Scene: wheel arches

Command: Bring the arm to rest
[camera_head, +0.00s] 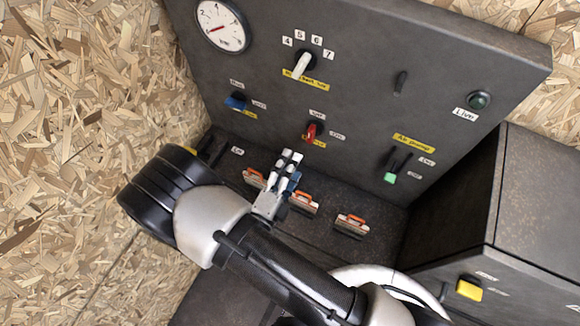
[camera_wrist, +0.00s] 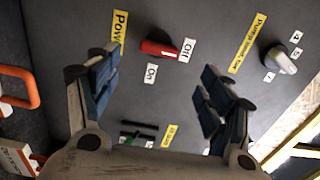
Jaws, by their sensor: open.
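My arm reaches in from the bottom of the head view, with my gripper (camera_head: 288,172) in front of the dark panel (camera_head: 350,85), just below the red switch (camera_head: 311,132) in the picture. In the wrist view my gripper (camera_wrist: 162,78) has its two blue-padded fingers wide apart, with nothing between them. The red switch (camera_wrist: 158,48) shows beyond the fingers, near the top middle, between On and Off labels. I cannot tell the exact gap to the panel.
The panel carries a gauge (camera_head: 222,26), a white knob (camera_head: 302,65), a blue switch (camera_head: 236,102), a green lamp button (camera_head: 479,100) and a green-tipped lever (camera_head: 390,177). Orange-handled blocks (camera_head: 351,225) lie below. A side box (camera_head: 540,190) stands right, with a yellow switch (camera_head: 469,289).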

